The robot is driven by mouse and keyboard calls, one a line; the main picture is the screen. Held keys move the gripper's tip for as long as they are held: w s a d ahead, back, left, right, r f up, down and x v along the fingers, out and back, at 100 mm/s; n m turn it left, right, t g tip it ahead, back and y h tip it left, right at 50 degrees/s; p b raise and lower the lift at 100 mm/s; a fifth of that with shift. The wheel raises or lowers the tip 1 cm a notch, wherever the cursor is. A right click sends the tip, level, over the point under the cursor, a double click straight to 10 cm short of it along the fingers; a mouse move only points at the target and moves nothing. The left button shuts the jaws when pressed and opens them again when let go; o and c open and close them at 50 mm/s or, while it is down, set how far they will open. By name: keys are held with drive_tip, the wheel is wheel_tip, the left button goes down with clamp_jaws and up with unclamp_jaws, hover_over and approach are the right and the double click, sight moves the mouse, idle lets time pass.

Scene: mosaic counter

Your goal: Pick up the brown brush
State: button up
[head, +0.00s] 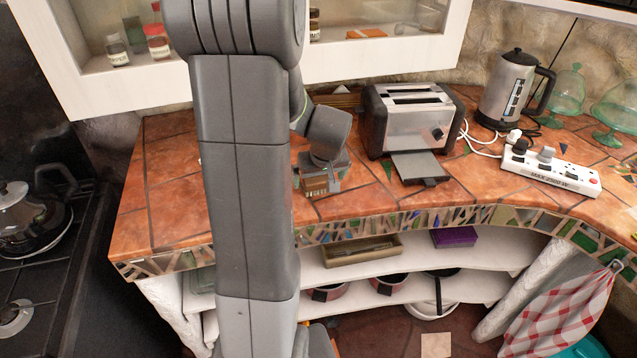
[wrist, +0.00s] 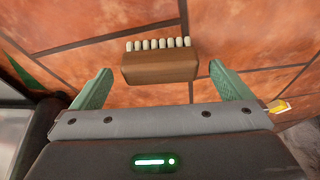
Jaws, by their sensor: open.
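The brown brush (wrist: 159,68) lies on the orange tiles in the wrist view. Its block is brown, and a row of pale bristle tufts shows along its far edge. My gripper (wrist: 160,80) is open, with one green finger to the left of the brush and one to the right. There is a gap on both sides, and nothing is held. In the head view my gripper (head: 322,178) is low over the counter, left of the toaster. I cannot make out the brush clearly there.
The toaster (head: 412,120) stands close to the right of my gripper. A kettle (head: 512,90), a power strip (head: 553,170) and green glassware (head: 615,105) are further right. A white-framed cabinet (head: 110,85) hangs above. The counter's left part (head: 160,190) is clear.

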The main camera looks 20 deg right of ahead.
drive_tip(key=shift+x, duration=0.75)
drive_tip(key=c, duration=1.1)
